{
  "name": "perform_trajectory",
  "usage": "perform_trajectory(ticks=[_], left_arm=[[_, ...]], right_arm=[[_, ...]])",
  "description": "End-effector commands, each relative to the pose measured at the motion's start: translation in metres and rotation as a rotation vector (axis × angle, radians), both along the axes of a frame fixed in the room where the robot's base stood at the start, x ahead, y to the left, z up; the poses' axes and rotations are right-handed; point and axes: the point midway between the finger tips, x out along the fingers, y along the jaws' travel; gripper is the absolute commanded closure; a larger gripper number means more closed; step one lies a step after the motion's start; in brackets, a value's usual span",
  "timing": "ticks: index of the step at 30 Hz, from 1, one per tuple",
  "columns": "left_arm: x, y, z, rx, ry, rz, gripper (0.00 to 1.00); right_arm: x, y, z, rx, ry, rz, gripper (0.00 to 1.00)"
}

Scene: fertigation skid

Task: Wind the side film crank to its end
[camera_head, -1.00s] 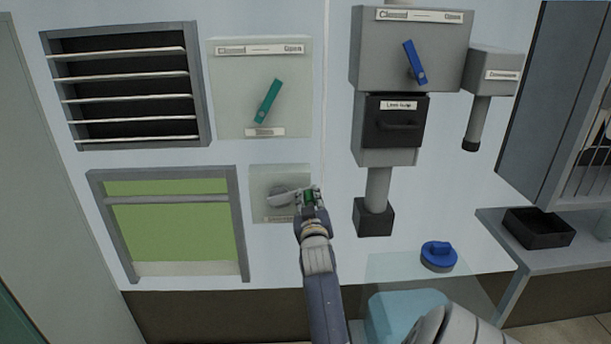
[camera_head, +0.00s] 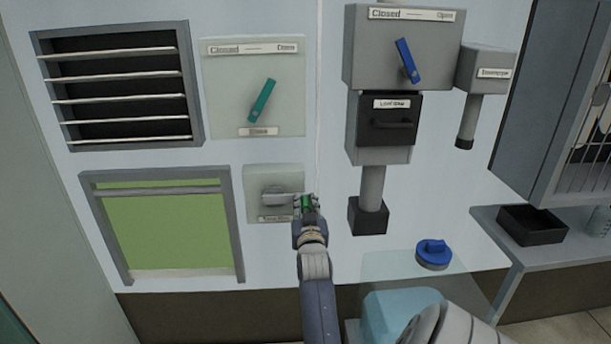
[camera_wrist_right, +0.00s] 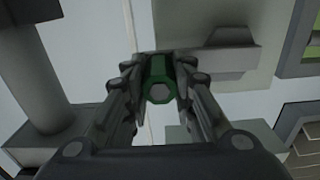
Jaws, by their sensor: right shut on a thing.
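The side film crank sits on a pale plate (camera_head: 252,208) low on the wall. Its grey crank arm (camera_head: 275,198) points right and ends in a green handle (camera_head: 306,203). My right gripper (camera_head: 307,205) is shut on this handle. In the right wrist view the handle (camera_wrist_right: 159,80) lies between the two fingers, end toward the camera, and the crank arm (camera_wrist_right: 215,62) runs to the right. The green film window (camera_head: 165,230) is left of the crank, with a grey bar (camera_head: 157,190) near its top. My left gripper is not in view.
A louvred vent (camera_head: 115,85) and a plate with a teal lever (camera_head: 262,100) are above. To the right are a grey box with a blue lever (camera_head: 408,61) and a downpipe (camera_head: 370,190). A blue-lidded container (camera_head: 432,254) stands low right.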

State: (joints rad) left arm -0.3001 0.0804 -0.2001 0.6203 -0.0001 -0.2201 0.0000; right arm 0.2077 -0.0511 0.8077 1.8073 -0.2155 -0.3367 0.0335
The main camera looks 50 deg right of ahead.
Motion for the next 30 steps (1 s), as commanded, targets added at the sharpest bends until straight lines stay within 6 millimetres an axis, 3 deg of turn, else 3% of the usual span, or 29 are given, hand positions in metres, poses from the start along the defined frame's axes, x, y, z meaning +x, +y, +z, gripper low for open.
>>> perform_trajectory(ticks=[1,2,4,5,17,30], left_arm=[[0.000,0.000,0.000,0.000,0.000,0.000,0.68],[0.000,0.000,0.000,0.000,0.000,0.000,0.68],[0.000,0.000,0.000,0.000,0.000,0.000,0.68],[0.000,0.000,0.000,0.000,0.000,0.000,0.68],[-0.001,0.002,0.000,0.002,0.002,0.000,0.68],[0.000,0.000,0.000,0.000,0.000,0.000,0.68]], right_arm=[[0.000,0.000,-0.004,0.008,0.003,0.000,1.00],[0.000,0.000,-0.004,0.008,0.003,0.000,0.74],[0.000,0.000,-0.004,0.008,0.003,0.000,0.58],[0.000,0.000,-0.004,0.007,0.004,0.000,0.56],[0.000,0.000,0.005,0.001,0.000,0.000,0.56],[0.000,0.000,0.082,0.002,-0.001,0.001,0.56]])
